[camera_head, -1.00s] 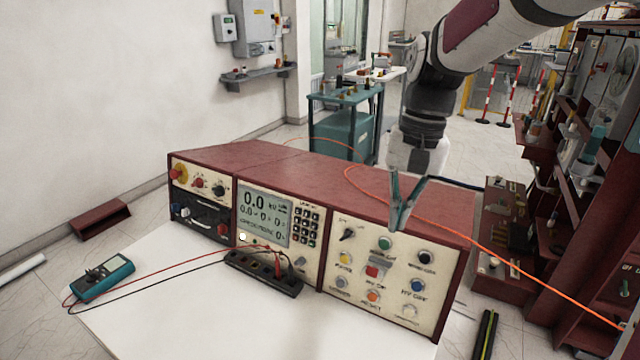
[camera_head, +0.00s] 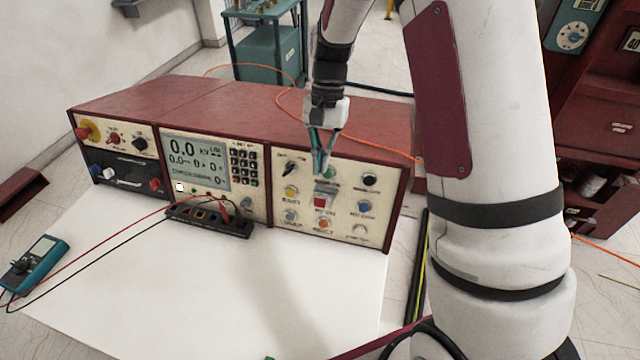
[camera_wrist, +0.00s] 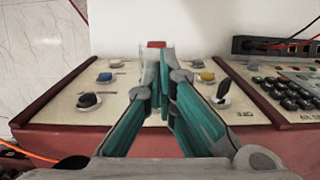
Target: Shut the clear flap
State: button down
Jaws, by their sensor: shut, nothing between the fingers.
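The clear flap (camera_head: 326,187) is a small pale piece just above the red button (camera_head: 320,202) on the right-hand control panel. It appears raised off the button, though it is small and partly hidden by my fingers. My gripper (camera_head: 320,172) is shut and empty, its teal fingers pointing down in front of the panel's upper middle, close above the flap. I cannot tell whether they touch it. In the wrist view my fingertips (camera_wrist: 163,62) come together just short of the red button (camera_wrist: 156,44), and the flap cannot be made out clearly.
Knobs and buttons surround the red button, including a black switch (camera_head: 290,168) and a blue button (camera_head: 364,206). A black terminal strip (camera_head: 210,220) with test leads lies in front of the console. The white tabletop (camera_head: 270,300) before the panel is mostly clear.

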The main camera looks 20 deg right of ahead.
jog(key=shift+p+x, duration=0.5)
jog(key=shift+x, duration=2.7)
jog(key=shift+a, duration=0.1)
